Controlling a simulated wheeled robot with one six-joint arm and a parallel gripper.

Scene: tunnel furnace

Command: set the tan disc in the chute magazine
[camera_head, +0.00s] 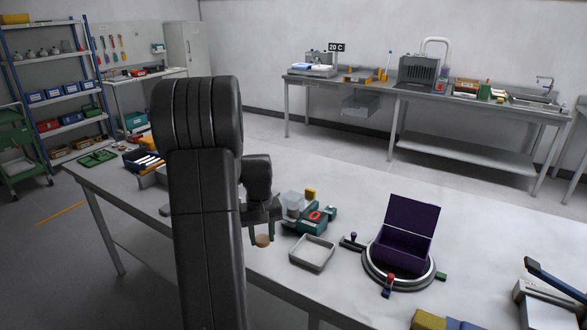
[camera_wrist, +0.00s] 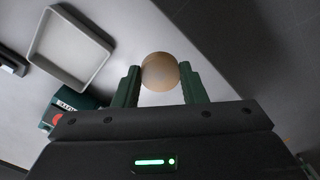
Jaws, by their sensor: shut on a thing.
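The tan disc (camera_head: 263,241) is held between the two green fingertips of my gripper (camera_head: 262,236), near the front edge of the long table. In the wrist view the disc (camera_wrist: 160,70) shows as a round tan face between the fingertips of my gripper (camera_wrist: 160,82). A green device with a red ring (camera_head: 313,216) stands to the right of my gripper, beside a clear container (camera_head: 294,202). I cannot tell for sure whether this device is the chute magazine. Part of it also shows in the wrist view (camera_wrist: 66,105).
A shallow grey square tray (camera_head: 330,256) lies right of my gripper. Further right, an open purple box (camera_head: 403,247) stands in a round metal ring (camera_head: 372,277) with coloured clamps. A blue bin (camera_head: 142,162) is at the table's left.

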